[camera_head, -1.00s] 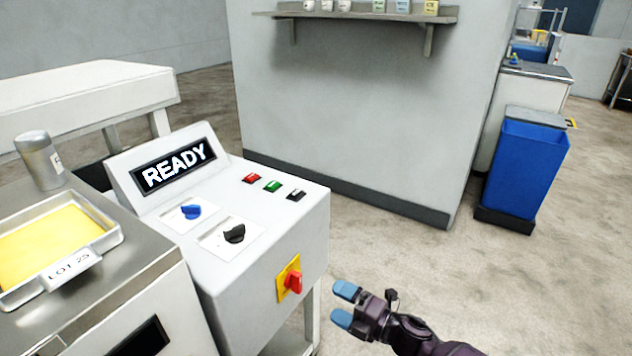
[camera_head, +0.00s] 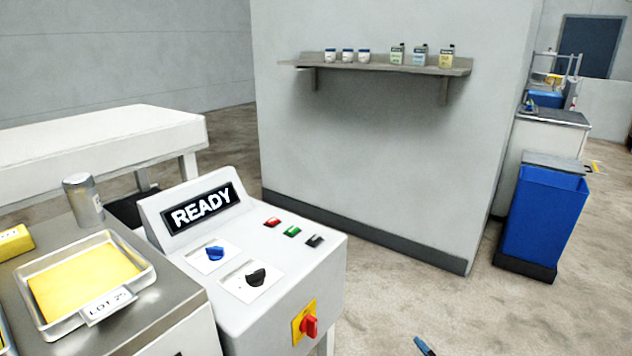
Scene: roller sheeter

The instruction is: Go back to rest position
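My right gripper (camera_head: 424,346) shows only as a small blue fingertip at the bottom edge, right of the control console (camera_head: 298,252) and apart from it. The rest of that gripper is out of frame, so its opening cannot be judged. My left gripper is not in view. The console's display (camera_head: 202,207) reads READY. A red rotary switch on a yellow plate (camera_head: 308,325) sits on its side. A blue knob (camera_head: 215,253) and a black knob (camera_head: 256,277) are on top, with red, green and black buttons (camera_head: 292,231) behind.
A metal tray with a yellow sheet (camera_head: 150,281), labelled LOT 25, lies on the steel bench beside a metal canister (camera_head: 83,200). A blue bin (camera_head: 543,217) stands at the right. A wall shelf (camera_head: 380,67) holds small containers. The floor right of the console is clear.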

